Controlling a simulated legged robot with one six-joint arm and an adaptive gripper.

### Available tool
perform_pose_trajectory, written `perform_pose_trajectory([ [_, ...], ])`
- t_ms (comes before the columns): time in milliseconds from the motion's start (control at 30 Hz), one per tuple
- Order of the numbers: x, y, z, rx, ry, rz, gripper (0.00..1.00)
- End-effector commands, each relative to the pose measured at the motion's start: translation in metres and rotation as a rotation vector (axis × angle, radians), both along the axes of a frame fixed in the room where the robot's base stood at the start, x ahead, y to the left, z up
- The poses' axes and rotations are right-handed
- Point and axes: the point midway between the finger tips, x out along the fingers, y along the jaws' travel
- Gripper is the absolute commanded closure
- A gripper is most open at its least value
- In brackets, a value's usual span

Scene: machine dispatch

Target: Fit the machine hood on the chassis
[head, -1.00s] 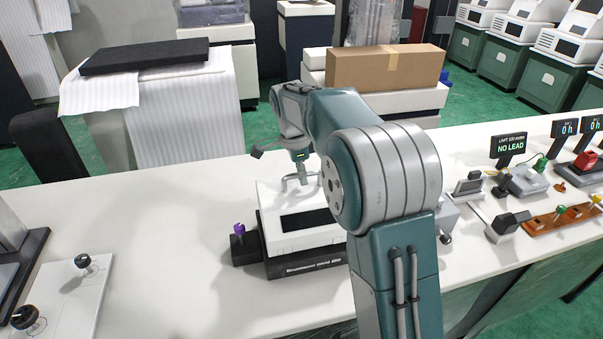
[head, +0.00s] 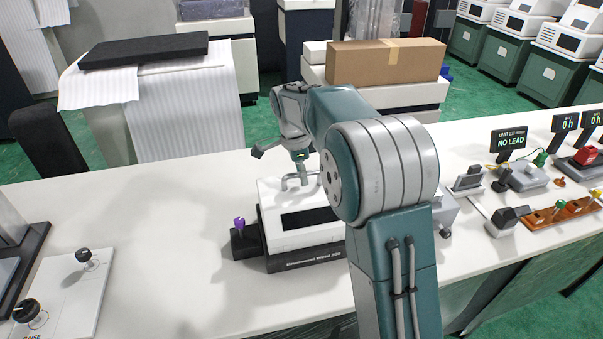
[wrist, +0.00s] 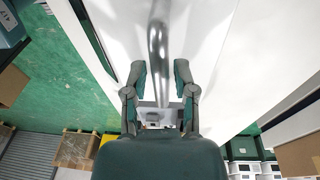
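My arm hides the hood's right side.
A purple-knobbed black block (head: 240,240) stands at the chassis's left. A white plate with black knobs (head: 75,285) is at the left. Controls and a "NO LEAD" display (head: 509,140) stand at the right.

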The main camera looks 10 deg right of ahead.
Motion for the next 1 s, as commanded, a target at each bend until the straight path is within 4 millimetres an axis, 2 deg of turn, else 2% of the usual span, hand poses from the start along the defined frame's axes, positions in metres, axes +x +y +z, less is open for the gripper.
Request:
perform_pose_trajectory([
  [333, 0.000, 0.000, -0.002, 0.000, 0.004, 0.000, 0.42],
  [467, 0.001, 0.001, 0.005, 0.000, 0.002, 0.000, 0.42],
  [567, 0.002, 0.003, 0.021, 0.000, -0.001, 0.000, 0.42],
  [900, 0.009, 0.012, 0.090, 0.000, -0.001, 0.000, 0.42],
  [1000, 0.010, 0.014, 0.104, 0.000, -0.001, 0.000, 0.42],
])
